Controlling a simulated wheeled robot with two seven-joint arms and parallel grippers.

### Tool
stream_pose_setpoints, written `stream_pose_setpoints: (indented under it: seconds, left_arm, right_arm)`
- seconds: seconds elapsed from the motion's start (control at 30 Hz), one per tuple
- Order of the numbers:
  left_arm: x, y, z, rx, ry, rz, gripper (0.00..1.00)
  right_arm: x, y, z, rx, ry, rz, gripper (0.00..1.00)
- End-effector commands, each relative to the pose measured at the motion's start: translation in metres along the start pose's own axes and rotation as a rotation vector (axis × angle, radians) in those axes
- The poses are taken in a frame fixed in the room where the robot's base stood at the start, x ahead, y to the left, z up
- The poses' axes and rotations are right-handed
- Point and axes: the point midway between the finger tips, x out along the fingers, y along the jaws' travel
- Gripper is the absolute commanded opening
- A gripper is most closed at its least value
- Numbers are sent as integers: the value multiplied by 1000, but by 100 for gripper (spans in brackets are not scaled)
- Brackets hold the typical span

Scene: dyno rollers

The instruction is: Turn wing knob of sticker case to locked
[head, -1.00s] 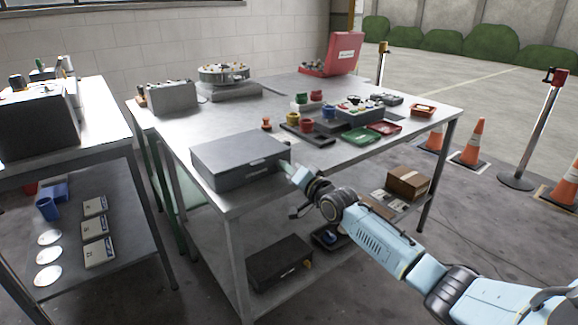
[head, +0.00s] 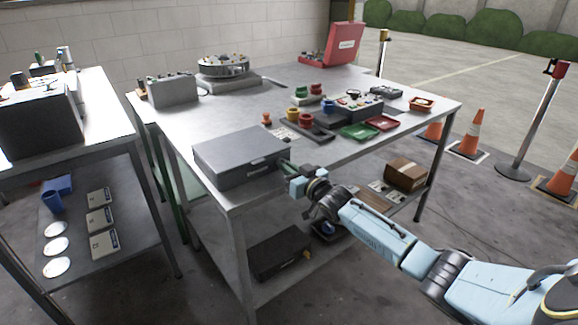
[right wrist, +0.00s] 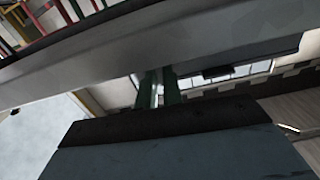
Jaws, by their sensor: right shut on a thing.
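The sticker case appears to be the grey closed box (head: 236,147) at the near left corner of the table in the head view, with a small pale label on its front. My right gripper (head: 287,167) is at the right end of the case's front face. Its narrow fingers also show in the right wrist view (right wrist: 158,88), close together. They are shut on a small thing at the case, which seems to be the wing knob. The knob is hidden by the fingers, so its angle cannot be told. My left gripper is not in view.
The metal table (head: 345,154) holds a dark tray (head: 307,130) with coloured cups, a green tray (head: 360,132), an open red case (head: 333,47) and a round fixture (head: 224,68). A lower shelf has a black box (head: 281,252) and a cardboard box (head: 406,174).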

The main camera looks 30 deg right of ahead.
Motion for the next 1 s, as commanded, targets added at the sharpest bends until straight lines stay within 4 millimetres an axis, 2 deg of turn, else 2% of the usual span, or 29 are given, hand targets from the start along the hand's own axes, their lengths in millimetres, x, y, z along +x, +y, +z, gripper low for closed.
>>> stream_pose_setpoints:
  seconds: [0.2,0.7,0.73,0.8,1.0]
  left_arm:
    - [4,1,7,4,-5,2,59]
    - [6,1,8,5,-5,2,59]
    - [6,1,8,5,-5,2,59]
    - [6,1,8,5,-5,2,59]
    - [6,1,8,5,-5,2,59]
  right_arm:
    - [0,0,-1,-58,2,0,0]
    - [0,0,-1,-75,2,0,0]
    - [0,0,-1,-75,2,0,11]
    - [0,0,-1,-75,2,0,17]
    - [0,0,0,-73,1,0,17]
